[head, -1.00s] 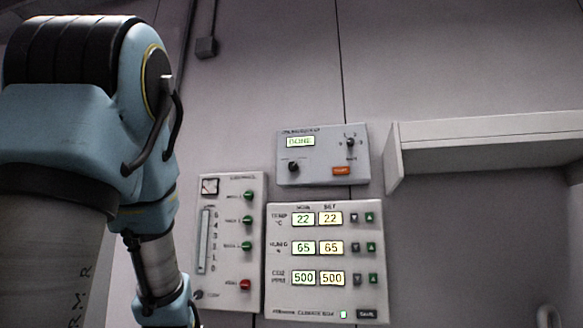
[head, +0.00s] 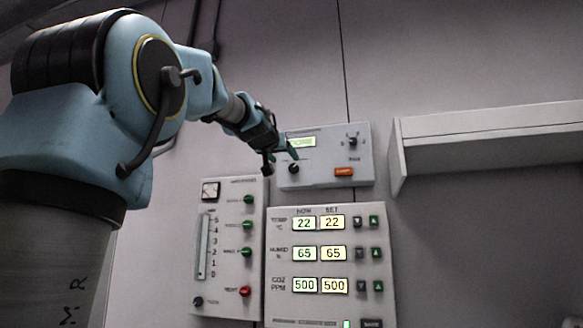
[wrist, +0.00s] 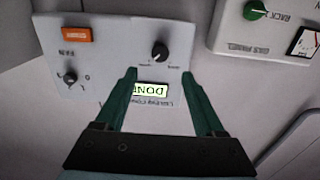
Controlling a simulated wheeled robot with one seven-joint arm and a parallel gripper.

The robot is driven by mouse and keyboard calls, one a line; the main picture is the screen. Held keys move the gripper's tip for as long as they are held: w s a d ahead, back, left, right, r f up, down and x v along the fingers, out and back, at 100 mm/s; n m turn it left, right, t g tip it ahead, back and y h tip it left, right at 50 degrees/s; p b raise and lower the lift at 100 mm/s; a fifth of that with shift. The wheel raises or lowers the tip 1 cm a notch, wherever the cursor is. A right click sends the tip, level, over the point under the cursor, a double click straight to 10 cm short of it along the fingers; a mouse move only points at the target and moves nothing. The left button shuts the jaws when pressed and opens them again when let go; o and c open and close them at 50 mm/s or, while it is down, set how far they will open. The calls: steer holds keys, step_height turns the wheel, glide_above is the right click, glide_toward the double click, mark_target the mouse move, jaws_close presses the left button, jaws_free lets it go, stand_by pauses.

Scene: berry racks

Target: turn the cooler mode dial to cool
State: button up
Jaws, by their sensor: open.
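A grey control panel (head: 325,172) on the wall carries a lit display (head: 300,142), a black dial (head: 294,168) at lower left and a smaller dial (head: 352,142) at upper right. My gripper (head: 284,152) is at the panel's left side. In the wrist view, where the panel is upside down, my open, empty gripper (wrist: 159,74) spans the display (wrist: 150,90). The larger dial (wrist: 160,51) lies just beyond and between the fingertips, apart from them. The smaller dial (wrist: 70,77) is to the left.
An orange button (head: 344,172) sits on the same panel. Below is a climate panel (head: 280,305) with number displays. At its left is a panel (head: 215,275) with green knobs and a red one. A shelf or hood (head: 480,125) juts out at right.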

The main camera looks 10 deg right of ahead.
mark_target(293, 168)
steer(key=p+x, duration=0.4)
steer(key=x, duration=0.4)
steer(key=shift+w+d, duration=0.1)
steer(key=shift+w, duration=0.2)
steer(key=shift+w+d+f+p, duration=0.15)
steer(key=shift+w+d+p, duration=0.1)
steer(key=shift+w+p, duration=0.15)
jaws_close()
